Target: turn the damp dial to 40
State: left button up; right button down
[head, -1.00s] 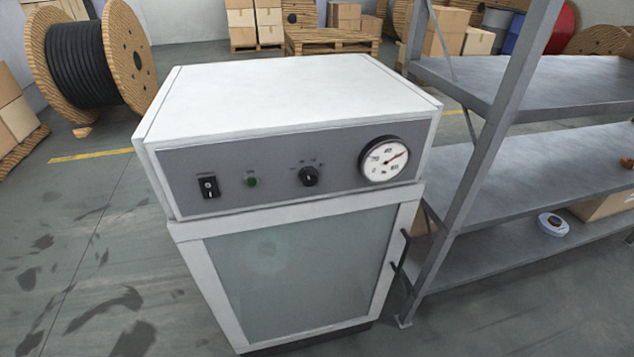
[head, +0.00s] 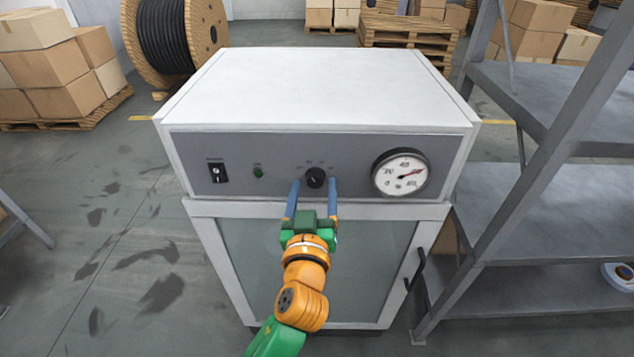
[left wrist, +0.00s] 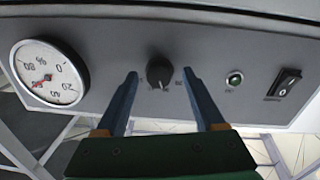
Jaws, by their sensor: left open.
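The damp dial is a small black knob (head: 315,177) on the grey front panel of a white cabinet. It also shows in the left wrist view (left wrist: 160,72), where small marks surround it, too small to read. My left gripper (head: 313,186) is open, with its two blue fingers pointing at the panel, one on each side of the knob. In the left wrist view the fingertips (left wrist: 160,76) stand apart from the knob with gaps on both sides. My right gripper does not show.
A round white gauge (head: 401,173) with a red needle sits right of the knob. A green lamp (head: 258,172) and a black switch (head: 218,173) sit left of it. A grey metal shelf (head: 545,210) stands close on the right. Floor at the left is mostly clear.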

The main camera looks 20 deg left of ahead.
pick_arm(q)
jog(key=shift+w, duration=0.2)
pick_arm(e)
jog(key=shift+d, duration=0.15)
pick_arm(q)
grip_shut()
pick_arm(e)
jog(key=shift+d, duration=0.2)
pick_arm(q)
jog(key=shift+m, duration=0.4)
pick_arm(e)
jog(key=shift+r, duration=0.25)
pick_arm(q)
jog(key=m+p, duration=0.2)
jog(key=m, duration=0.1)
jog(key=shift+s+r, duration=0.1)
jog(key=shift+r, duration=0.05)
jog(key=shift+m+p, duration=0.6)
jog(key=shift+m, duration=1.3)
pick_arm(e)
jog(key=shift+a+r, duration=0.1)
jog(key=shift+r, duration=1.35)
